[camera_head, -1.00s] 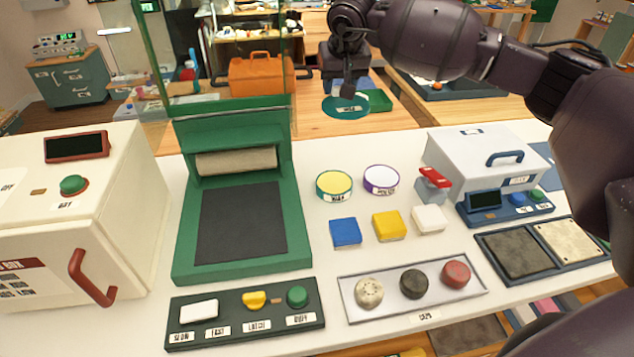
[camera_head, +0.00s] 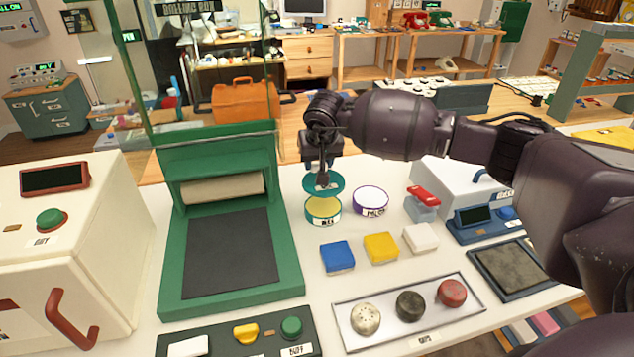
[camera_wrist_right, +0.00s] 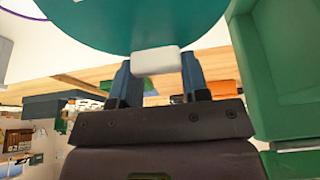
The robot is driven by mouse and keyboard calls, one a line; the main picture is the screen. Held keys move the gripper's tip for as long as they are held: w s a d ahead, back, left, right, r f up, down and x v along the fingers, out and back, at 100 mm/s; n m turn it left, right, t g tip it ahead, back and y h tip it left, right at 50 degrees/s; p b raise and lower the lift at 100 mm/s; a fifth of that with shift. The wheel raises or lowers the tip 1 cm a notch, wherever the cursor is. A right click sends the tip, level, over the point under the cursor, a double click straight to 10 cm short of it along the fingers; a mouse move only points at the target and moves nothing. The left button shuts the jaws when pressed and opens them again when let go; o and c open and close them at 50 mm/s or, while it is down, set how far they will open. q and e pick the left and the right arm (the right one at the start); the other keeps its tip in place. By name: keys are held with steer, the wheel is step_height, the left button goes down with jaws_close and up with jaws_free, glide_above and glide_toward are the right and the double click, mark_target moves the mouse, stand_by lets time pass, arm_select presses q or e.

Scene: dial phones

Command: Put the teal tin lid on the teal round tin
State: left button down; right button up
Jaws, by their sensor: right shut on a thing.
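The teal tin lid (camera_head: 334,184) is a flat teal disc with a label. My right gripper (camera_head: 323,182) is shut on it and holds it above and slightly behind the teal round tin. In the right wrist view the teal disc (camera_wrist_right: 130,25) fills the top, with a white block (camera_wrist_right: 156,61) between my fingertips (camera_wrist_right: 156,70). The teal round tin (camera_head: 323,213) stands open on the white table, with yellow inside and a label on its front. The lid and tin look apart in the head view. My left gripper is not in view.
A purple-rimmed round tin (camera_head: 370,203) stands just right of the teal tin. A green press (camera_head: 285,270) is to the left. Blue (camera_head: 337,257), yellow (camera_head: 381,248) and white (camera_head: 420,238) blocks lie in front. A red-topped stapler-like item (camera_head: 423,205) stands to the right.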

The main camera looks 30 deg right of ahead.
steer(key=shift+f, duration=1.4)
step_height(320, 180, down, 3)
steer(key=shift+f+b, duration=0.15)
steer(key=shift+b, duration=0.15)
steer(key=shift+f, duration=0.2)
steer(key=shift+r, duration=0.1)
steer(key=shift+f, duration=0.2)
steer(key=o, duration=0.9)
